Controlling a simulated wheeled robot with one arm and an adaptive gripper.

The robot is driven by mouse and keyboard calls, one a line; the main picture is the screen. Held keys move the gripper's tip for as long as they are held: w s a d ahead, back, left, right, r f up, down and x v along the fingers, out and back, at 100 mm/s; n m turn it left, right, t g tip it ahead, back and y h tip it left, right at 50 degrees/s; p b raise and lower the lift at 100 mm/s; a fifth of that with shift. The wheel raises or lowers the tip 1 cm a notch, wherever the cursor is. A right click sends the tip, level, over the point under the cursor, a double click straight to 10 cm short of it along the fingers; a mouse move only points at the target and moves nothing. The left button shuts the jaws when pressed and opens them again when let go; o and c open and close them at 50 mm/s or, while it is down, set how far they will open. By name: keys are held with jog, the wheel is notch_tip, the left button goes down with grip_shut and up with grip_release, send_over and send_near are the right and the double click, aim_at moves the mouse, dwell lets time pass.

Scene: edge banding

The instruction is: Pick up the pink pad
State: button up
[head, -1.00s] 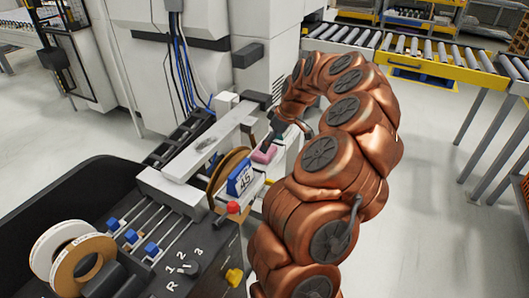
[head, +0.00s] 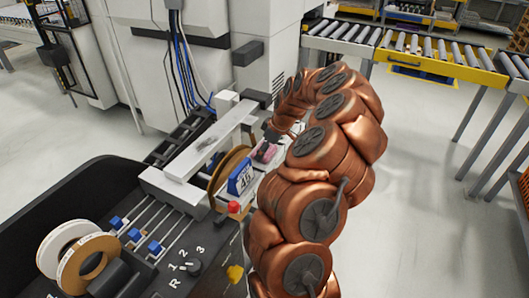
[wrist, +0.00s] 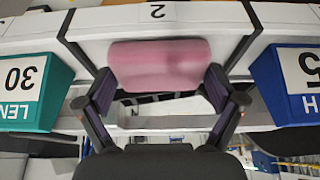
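The pink pad (wrist: 160,64) is in the middle of the wrist view, in front of a white panel marked 2. My gripper (wrist: 160,88) has its two dark fingers spread wide, one near each side edge of the pad. I cannot tell whether either finger touches it. In the head view the pink pad (head: 264,153) shows only in part, on the machine's ledge beside the blue 45 block. My gripper (head: 270,138) is right at it, partly hidden by my arm.
In the wrist view a teal block (wrist: 30,92) marked 30 stands left and a blue block (wrist: 290,85) stands right, both upside down. In the head view the blue 45 block (head: 242,178), a red knob (head: 233,207) and a brown roll (head: 222,165) are close by.

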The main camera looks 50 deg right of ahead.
jog(key=shift+c, duration=1.1)
jog(key=shift+r+b, duration=0.8)
jog(key=shift+r, duration=0.8)
jog(key=shift+s+a+r, duration=0.1)
jog(key=shift+s+r, duration=0.05)
jog(key=s+a+r+b, duration=0.1)
jog(key=s+a+b, duration=0.3)
jog(key=s+a, duration=0.5)
jog(key=s, duration=0.3)
jog(key=shift+s+r+b, duration=0.25)
jog(key=shift+s+b, duration=0.15)
jog(key=shift+a, duration=0.1)
